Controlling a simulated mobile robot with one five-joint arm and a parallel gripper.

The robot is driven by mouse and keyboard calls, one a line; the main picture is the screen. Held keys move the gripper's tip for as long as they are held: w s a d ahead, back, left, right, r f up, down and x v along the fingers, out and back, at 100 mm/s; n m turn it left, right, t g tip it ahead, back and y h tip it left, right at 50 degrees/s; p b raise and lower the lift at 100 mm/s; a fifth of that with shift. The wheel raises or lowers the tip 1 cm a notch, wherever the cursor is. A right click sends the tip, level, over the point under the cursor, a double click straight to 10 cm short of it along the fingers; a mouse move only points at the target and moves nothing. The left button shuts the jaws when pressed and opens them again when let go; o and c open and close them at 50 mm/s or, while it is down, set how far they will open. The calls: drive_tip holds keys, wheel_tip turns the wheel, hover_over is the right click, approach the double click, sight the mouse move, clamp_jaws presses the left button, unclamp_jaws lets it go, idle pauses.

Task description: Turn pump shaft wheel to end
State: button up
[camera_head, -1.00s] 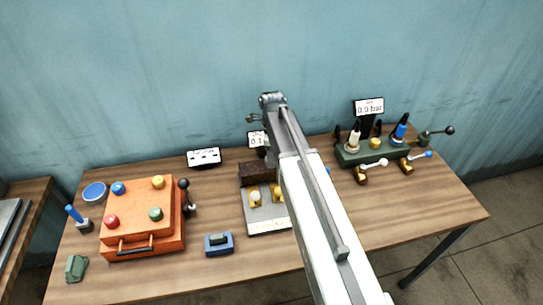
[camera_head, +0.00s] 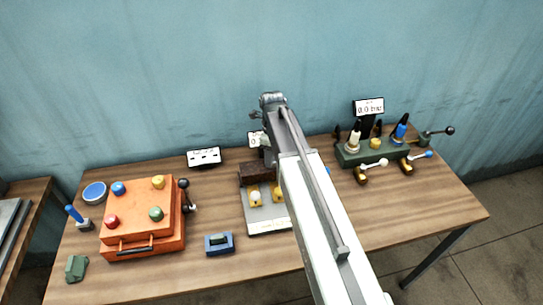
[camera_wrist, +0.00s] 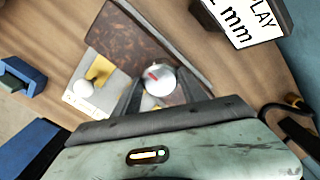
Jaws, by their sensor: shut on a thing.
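The round silver wheel (camera_wrist: 162,82) with a red mark on its face shows in the wrist view; I take it for the pump shaft wheel. My gripper (camera_wrist: 160,86) is shut on it, with one dark finger on each side. The wheel stands by a dark brown block (camera_wrist: 140,45) and a light grey plate (camera_wrist: 105,70) bearing yellow and white knobs. In the head view, my arm hides the wheel and the gripper's fingertips. The plate (camera_head: 268,227) and brown block (camera_head: 256,173) show left of my arm.
A display marked mm (camera_wrist: 240,20) stands close to the gripper. An orange box (camera_head: 130,225) with coloured knobs is left, a small blue block (camera_head: 219,243) in front. A green valve unit (camera_head: 350,158) with levers is right. The table's front right is clear.

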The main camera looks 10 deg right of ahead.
drive_tip(key=o, duration=1.4)
wheel_tip(320, 180, up, 8)
drive_tip(key=p, duration=0.8)
drive_tip(key=shift+f, duration=0.1)
drive_tip(key=shift+f, duration=0.1)
drive_tip(key=s+f+n+b, duration=0.2)
drive_tip(key=s+n, duration=0.2)
drive_tip(key=n, duration=0.3)
drive_tip(key=s+f+n+b, duration=0.3)
drive_tip(key=s+n, duration=0.2)
drive_tip(key=n, duration=0.3)
drive_tip(key=s+f+n+b, duration=0.2)
drive_tip(key=s+n, duration=0.3)
drive_tip(key=n, duration=0.3)
drive_tip(key=shift+f+b, duration=0.2)
drive_tip(key=shift+b, duration=0.2)
drive_tip(key=shift+s+a+n, duration=0.1)
drive_tip(key=shift+s+n, duration=0.2)
drive_tip(key=shift+n, duration=0.7)
